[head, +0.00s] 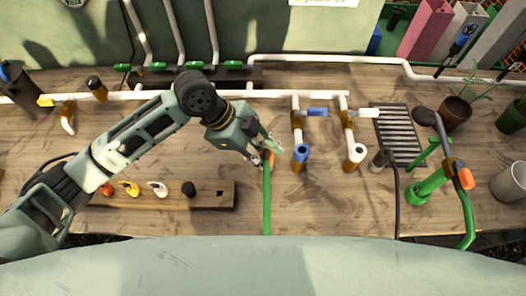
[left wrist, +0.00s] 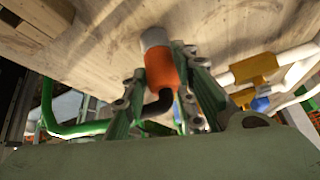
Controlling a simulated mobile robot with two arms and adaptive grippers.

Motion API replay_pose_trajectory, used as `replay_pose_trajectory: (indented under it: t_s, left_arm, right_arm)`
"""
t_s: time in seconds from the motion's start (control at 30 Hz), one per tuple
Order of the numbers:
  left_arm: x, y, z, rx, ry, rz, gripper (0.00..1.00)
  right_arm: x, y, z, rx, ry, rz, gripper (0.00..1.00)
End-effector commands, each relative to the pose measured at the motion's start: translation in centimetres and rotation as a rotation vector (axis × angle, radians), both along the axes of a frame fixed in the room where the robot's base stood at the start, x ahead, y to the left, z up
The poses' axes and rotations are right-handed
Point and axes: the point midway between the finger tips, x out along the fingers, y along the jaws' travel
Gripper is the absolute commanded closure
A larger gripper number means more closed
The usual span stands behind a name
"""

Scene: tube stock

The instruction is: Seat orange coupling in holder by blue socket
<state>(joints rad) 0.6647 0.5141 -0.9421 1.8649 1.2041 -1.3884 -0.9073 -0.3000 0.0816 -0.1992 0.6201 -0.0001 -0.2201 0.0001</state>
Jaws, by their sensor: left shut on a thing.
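My left gripper (head: 268,151) is shut on the orange coupling (head: 270,160), just left of the blue socket (head: 301,152). A green hose (head: 267,205) runs from the coupling toward the bench's front edge. In the left wrist view the orange coupling (left wrist: 161,70) sits between the fingers, with a pale grey end (left wrist: 155,38) toward the wooden bench. The blue socket is on a brown tap with a blue handle (head: 317,112). I cannot clearly make out a holder beside it; the gripper may hide it. My right gripper is not in view.
A wooden rack (head: 210,203) holds red, yellow, white and black pieces and has a square opening. A tap with a white socket (head: 355,153), a grate (head: 400,130) and a green pump-like device (head: 430,185) stand to the right. White pipes (head: 260,94) run behind.

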Motion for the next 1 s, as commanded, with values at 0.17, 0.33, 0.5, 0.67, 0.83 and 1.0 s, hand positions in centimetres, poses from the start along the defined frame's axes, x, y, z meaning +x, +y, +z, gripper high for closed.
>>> replay_pose_trajectory:
  t_s: [0.17, 0.33, 0.5, 0.67, 0.83, 1.0]
  left_arm:
    - [-0.1, 0.1, -0.3, 0.005, 0.005, -0.001, 1.00]
    - [-0.2, 0.1, -0.3, 0.005, 0.006, -0.001, 0.70]
    - [-0.1, 0.1, -0.2, 0.004, 0.004, -0.001, 0.55]
    - [-0.1, 0.0, -0.2, 0.003, 0.003, -0.001, 0.53]
    - [-0.1, 0.1, -0.1, 0.003, 0.002, 0.000, 0.53]
    - [0.1, 0.9, 1.2, 0.003, 0.000, 0.001, 0.53]
  right_arm:
    - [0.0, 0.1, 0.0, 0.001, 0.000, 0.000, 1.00]
    - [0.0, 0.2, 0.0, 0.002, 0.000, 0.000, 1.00]
    - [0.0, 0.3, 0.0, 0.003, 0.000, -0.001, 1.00]
    - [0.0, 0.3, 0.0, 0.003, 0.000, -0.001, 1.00]
    - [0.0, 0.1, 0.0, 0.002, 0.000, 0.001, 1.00]
    - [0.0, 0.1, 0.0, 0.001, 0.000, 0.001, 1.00]
